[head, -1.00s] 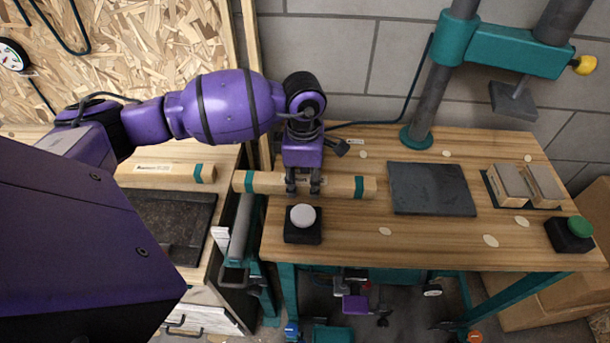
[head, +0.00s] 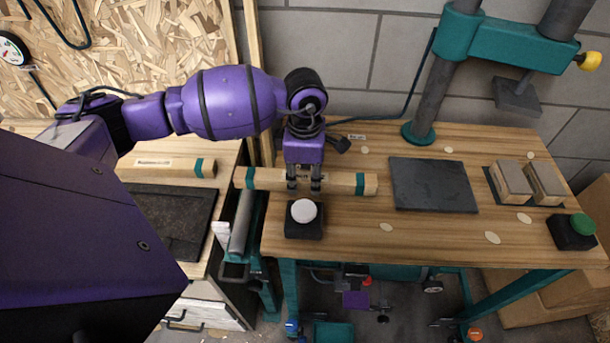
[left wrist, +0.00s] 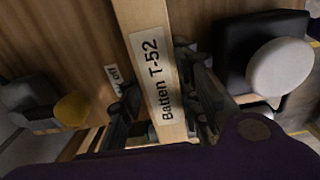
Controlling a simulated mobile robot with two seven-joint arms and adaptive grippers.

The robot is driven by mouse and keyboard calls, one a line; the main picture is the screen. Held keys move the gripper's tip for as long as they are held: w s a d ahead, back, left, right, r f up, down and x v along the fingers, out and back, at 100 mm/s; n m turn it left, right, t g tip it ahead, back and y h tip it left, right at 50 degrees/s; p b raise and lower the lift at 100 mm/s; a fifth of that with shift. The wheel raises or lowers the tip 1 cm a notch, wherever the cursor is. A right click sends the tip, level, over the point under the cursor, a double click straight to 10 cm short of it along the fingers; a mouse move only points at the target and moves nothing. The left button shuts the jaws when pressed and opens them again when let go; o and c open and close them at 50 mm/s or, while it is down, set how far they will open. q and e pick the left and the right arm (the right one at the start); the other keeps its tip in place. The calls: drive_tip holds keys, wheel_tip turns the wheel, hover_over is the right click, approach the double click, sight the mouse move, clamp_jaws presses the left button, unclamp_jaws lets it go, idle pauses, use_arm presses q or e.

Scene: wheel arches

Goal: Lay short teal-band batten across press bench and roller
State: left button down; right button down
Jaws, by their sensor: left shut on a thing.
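My left gripper (head: 304,186) is shut on a pale wooden batten (head: 340,183) with a teal band near each end. In the left wrist view the fingers stand on either side of this batten (left wrist: 145,50), whose label reads "Batten T-52". The batten lies level, its right part over the left of the press bench (head: 340,240) and its left end over the roller (head: 241,225). I cannot tell whether it touches both surfaces. My right gripper is not in view.
Another teal-banded batten (head: 175,166) lies on the left bench. A white button on a black box (head: 304,218) stands just in front of the held batten. A dark plate (head: 433,185), wood blocks (head: 513,178) and a green button (head: 582,224) sit farther right.

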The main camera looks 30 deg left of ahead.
use_arm(q)
drive_tip(key=c, duration=1.4)
unclamp_jaws()
drive_tip(key=shift+o, duration=1)
drive_tip(key=shift+r, duration=0.15)
wheel_tip(320, 180, up, 12)
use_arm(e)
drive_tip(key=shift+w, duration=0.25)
use_arm(q)
drive_tip(key=shift+f, duration=0.2)
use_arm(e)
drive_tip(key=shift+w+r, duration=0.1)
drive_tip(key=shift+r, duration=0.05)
